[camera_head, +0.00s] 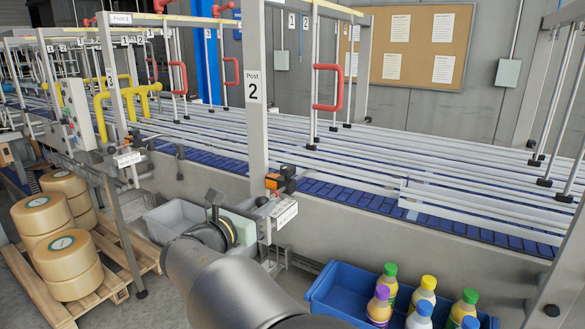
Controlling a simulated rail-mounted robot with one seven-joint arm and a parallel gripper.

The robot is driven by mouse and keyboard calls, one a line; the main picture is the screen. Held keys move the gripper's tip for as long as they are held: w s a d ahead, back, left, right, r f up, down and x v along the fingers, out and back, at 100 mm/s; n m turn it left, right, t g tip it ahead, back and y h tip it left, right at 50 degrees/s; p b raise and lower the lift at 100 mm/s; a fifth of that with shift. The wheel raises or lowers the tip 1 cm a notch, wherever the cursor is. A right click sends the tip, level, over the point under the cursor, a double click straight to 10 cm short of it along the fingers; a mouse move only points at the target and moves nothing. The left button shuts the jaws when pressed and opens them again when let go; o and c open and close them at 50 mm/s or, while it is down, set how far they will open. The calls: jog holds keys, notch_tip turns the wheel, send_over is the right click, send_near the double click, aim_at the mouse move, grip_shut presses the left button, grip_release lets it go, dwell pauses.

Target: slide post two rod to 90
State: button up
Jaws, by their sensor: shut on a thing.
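Post 2 (252,120) is a grey upright with a white "Post 2" label, standing at the front side of the conveyor. An orange and black clamp (276,182) sits low on it. Below the clamp is a white scale plate (285,215) with marks too small to read. My gripper (226,222) is just left of the post's foot, next to the scale plate. It is shut on the post two rod, but my wrist hides most of the fingers and the contact. The rod's position on the scale cannot be read.
A grey bin (165,222) is behind my gripper. A blue crate (335,292) with several bottles stands at bottom right. Long rails (350,165) run above the blue belt.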

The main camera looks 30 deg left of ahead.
jog(key=shift+s+a, duration=0.15)
jog(key=shift+s, duration=1.6)
jog(key=o, duration=0.8)
jog(key=shift+c, duration=0.2)
jog(key=s, duration=0.7)
jog(key=shift+a, duration=0.25)
